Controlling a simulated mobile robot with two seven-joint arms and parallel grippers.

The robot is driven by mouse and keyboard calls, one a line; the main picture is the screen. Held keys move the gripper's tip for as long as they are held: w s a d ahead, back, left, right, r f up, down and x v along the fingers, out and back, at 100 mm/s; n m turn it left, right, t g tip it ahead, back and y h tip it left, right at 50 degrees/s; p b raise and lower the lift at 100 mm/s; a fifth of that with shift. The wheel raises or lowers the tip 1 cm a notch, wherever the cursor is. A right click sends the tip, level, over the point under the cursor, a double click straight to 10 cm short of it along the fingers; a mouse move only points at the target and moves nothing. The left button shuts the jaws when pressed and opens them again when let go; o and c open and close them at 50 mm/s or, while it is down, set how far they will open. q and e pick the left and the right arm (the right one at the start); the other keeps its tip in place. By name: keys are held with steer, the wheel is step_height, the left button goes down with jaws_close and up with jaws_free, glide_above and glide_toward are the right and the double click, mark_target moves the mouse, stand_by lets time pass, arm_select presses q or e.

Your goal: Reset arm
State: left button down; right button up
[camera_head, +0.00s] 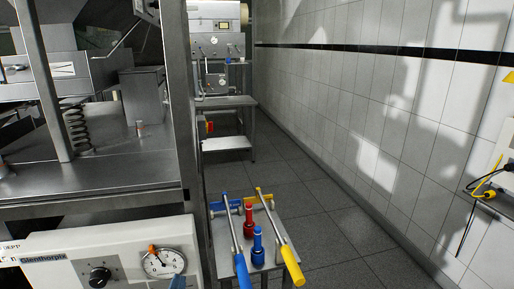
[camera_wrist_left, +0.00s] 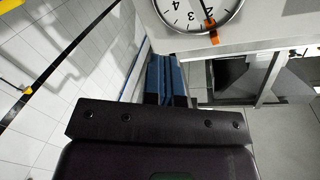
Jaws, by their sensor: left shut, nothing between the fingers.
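My left gripper (camera_head: 177,283) shows only as blue fingertips at the bottom edge of the head view, just below a round dial. In the left wrist view its blue fingers (camera_wrist_left: 166,80) lie side by side, shut and empty, pointing toward the panel with the dial (camera_wrist_left: 198,12). The fingers look apart from the dial, though the exact gap is hard to tell. The white dial (camera_head: 164,263) has black numbers and an orange pointer piece (camera_wrist_left: 210,30). The rest of my left arm is out of the head view. My right gripper is not in view.
The dial's white panel (camera_head: 60,252) also carries a black knob (camera_head: 99,276). A small metal table (camera_head: 225,262) holds red (camera_head: 249,220) and blue (camera_head: 258,247) tools and long-handled bars. A steel post (camera_head: 180,110) stands left. The tiled floor (camera_head: 340,255) is open on the right.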

arm_select(q)
steer(key=s+a+f+n+g, duration=0.1)
steer(key=s+a+f+g, duration=0.1)
steer(key=f, duration=0.6)
steer(key=s+a+f+n+g+h+b, duration=0.1)
steer(key=s+a+f, duration=0.4)
steer(key=s+f, duration=0.2)
steer(key=s+a+f+n+g+h+b, duration=0.1)
steer(key=s+a+f+g, duration=0.1)
steer(key=f, duration=0.8)
steer(key=shift+s+a+f+g, duration=0.35)
steer(key=shift+s+a, duration=0.5)
steer(key=shift+s, duration=0.4)
stand_by(0.5)
